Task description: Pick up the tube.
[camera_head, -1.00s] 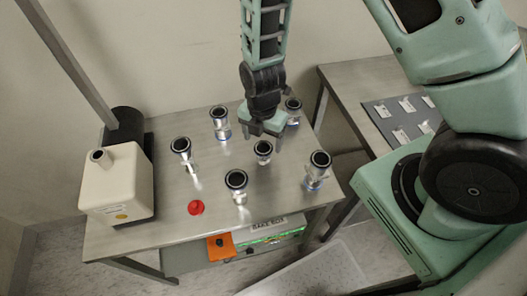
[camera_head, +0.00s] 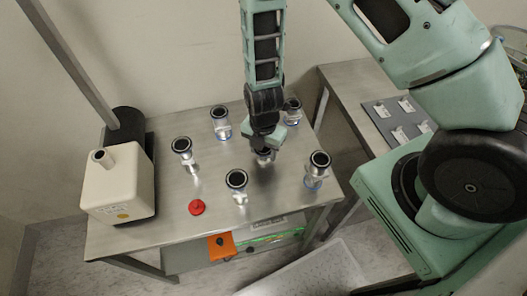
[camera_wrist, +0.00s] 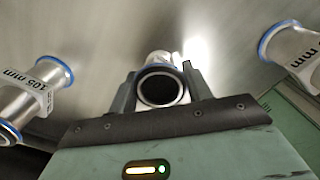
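Several metal tubes with black ring tops stand upright on the steel table (camera_head: 150,222). My gripper (camera_head: 265,148) is low over the middle tube (camera_head: 265,156), which it mostly hides in the head view. In the wrist view, the black-rimmed mouth of this tube (camera_wrist: 160,88) sits between the two fingers of my gripper (camera_wrist: 158,75). The fingers are spread, one on each side, with some room between them and the narrower tube body. Whether they touch the rim is hard to tell. The tube still stands on the table.
Other tubes stand around it: right front (camera_head: 318,170), front (camera_head: 237,185), left (camera_head: 184,153), back left (camera_head: 220,122) and back right (camera_head: 291,110). A white pump-like unit (camera_head: 118,185) and a red cap (camera_head: 197,207) are at the left.

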